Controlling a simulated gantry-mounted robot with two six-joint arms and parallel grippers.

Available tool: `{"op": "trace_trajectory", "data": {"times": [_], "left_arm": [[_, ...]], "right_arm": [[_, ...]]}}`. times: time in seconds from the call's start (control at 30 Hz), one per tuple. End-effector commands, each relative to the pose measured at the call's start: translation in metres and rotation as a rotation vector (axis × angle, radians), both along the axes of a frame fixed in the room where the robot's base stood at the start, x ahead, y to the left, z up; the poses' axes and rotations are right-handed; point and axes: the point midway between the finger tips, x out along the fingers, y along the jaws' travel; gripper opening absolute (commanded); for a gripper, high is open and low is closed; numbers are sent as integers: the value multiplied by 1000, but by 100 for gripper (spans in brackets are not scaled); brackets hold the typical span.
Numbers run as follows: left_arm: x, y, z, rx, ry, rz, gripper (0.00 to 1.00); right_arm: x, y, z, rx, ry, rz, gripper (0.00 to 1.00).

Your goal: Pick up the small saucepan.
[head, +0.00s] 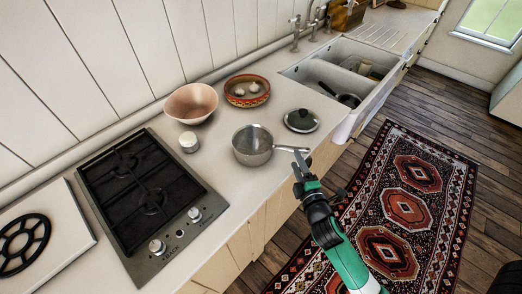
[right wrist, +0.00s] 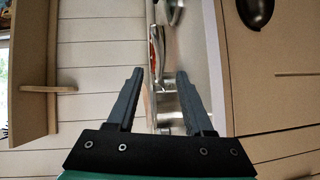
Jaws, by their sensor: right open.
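The small saucepan (head: 253,146) is grey metal and stands upright on the counter, right of the hob. Its short handle points right, toward the counter's front edge. My right gripper (head: 299,163) is open, with its fingertips close to the handle's end. I cannot tell whether they touch it. In the right wrist view the fingers of my right gripper (right wrist: 164,74) are apart, and a metal pot that looks like the saucepan (right wrist: 172,114) shows beyond and between them. My left gripper is not in view.
On the counter (head: 222,155) are a black gas hob (head: 150,190), a pink bowl (head: 191,103), a patterned dish (head: 247,90) with pale items, a small white pot (head: 188,142) and a dark-topped lid (head: 301,120). A sink (head: 340,72) holding dishes lies beyond.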

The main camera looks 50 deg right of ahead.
Motion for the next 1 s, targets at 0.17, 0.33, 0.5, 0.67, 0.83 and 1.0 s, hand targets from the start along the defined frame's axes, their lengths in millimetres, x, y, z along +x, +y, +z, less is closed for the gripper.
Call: {"op": "trace_trajectory", "data": {"times": [0.17, 0.33, 0.5, 0.67, 0.83, 1.0], "left_arm": [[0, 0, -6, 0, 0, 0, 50], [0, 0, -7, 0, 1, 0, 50], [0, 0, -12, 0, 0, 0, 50], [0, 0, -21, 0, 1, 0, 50], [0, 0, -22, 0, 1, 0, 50], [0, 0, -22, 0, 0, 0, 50]], "right_arm": [[26, -24, -5, -1, -3, -2, 52], [34, -31, -6, -1, -1, 0, 52], [43, -39, -9, -1, -2, -1, 52], [65, -57, -13, -1, -3, -1, 52], [74, -65, -13, -1, -1, 0, 52], [73, -64, -13, -1, -1, 0, 50]]}}
